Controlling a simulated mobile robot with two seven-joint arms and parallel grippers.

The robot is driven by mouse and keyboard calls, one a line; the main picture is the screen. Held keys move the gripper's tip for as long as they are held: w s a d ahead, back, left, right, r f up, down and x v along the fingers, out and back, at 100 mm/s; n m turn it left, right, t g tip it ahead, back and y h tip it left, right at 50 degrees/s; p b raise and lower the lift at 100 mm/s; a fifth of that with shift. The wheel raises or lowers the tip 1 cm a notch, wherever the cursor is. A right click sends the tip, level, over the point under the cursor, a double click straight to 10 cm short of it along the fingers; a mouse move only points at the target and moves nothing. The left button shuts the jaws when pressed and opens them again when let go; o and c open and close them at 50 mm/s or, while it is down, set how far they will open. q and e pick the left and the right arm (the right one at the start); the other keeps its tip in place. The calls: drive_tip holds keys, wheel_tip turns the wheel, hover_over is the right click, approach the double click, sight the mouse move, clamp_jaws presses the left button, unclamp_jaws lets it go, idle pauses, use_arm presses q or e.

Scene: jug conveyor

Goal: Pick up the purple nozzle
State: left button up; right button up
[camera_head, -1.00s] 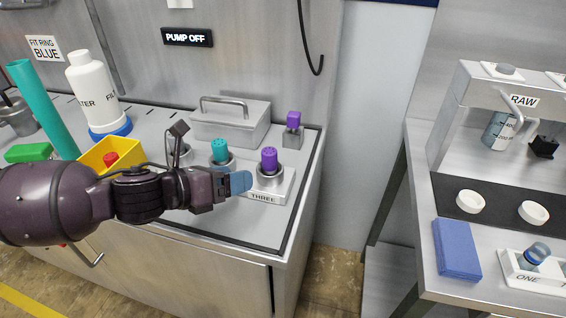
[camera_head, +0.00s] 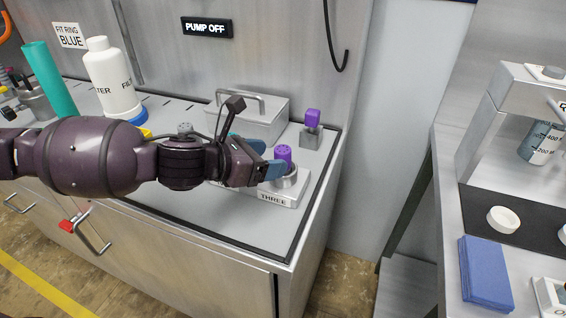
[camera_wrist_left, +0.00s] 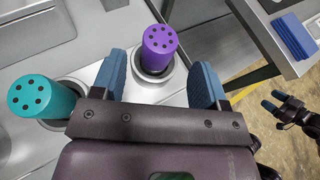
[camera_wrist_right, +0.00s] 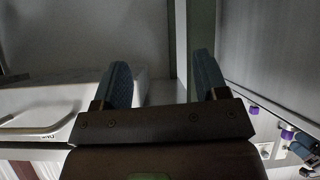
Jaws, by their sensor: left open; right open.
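The purple nozzle (camera_head: 284,153), a cylinder with dark holes in its top, stands upright in the round metal holder (camera_head: 293,181) on the base marked THREE (camera_head: 272,199). My left gripper (camera_head: 266,160) is open just left of it in the head view. In the left wrist view, the nozzle (camera_wrist_left: 160,42) shows ahead of the gap between the blue fingers (camera_wrist_left: 160,66), and the fingers are not closed on it. My right gripper (camera_wrist_right: 160,62) is open and empty in the right wrist view; it also shows at the right of the left wrist view (camera_wrist_left: 285,108).
A teal nozzle (camera_wrist_left: 40,98) stands close beside, mostly hidden by my left gripper in the head view. A metal box with a handle (camera_head: 262,118) and a purple-topped block (camera_head: 312,118) stand behind. The counter in front is clear. A second bench (camera_head: 446,210) is at the right.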

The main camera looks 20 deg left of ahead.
sight(275, 155)
use_arm(q)
drive_tip(key=x, duration=0.4)
drive_tip(key=shift+w+a+b, duration=0.1)
drive_tip(key=shift+a+b, duration=0.05)
drive_tip(key=shift+b, duration=0.25)
drive_tip(key=shift+w+d, duration=0.2)
drive_tip(key=shift+w, duration=0.1)
drive_tip(key=c, duration=1.1)
drive_tip(key=shift+o, duration=0.2)
drive_tip(key=shift+r, duration=0.1)
